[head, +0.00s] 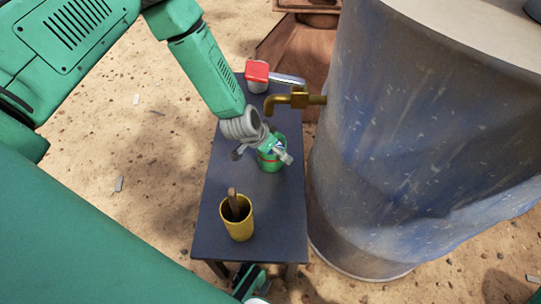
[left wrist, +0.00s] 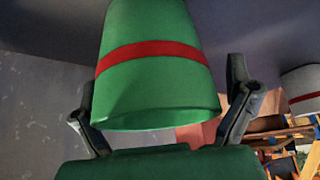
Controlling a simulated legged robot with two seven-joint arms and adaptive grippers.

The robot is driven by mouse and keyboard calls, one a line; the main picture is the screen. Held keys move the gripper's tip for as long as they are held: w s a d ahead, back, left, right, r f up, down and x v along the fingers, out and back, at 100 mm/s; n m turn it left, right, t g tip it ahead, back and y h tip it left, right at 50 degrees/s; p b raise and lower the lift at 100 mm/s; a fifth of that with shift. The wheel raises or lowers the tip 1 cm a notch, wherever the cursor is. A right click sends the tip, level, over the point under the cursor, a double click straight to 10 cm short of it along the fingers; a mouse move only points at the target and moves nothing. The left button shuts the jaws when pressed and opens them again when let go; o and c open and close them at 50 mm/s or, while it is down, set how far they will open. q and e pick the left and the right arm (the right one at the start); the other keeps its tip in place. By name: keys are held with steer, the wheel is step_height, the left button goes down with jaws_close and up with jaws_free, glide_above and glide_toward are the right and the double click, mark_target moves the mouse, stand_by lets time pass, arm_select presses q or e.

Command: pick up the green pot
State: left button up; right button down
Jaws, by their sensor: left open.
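The green pot (head: 270,163) with a red band stands on the dark table, near its middle, partly hidden by my left gripper (head: 264,153). In the left wrist view the pot (left wrist: 155,82) fills the upper middle, with its red band and wide rim end showing. My left gripper (left wrist: 162,110) is open, with one finger on each side of the pot. Gaps show between the fingers and the pot. I cannot tell how far the fingers reach along it.
On the dark table (head: 222,190), a yellow cup (head: 238,222) with a brown stick stands in front. A red-topped object (head: 257,74) stands at the back. A brass tap (head: 293,100) juts from the large blue-grey barrel (head: 400,140) over the table's right edge.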

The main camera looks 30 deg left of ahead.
arm_select(q)
steer(key=shift+c, duration=0.3)
steer(key=shift+d, duration=0.15)
steer(key=c, duration=1.4)
steer(key=shift+c, duration=0.7)
steer(key=shift+r, duration=0.1)
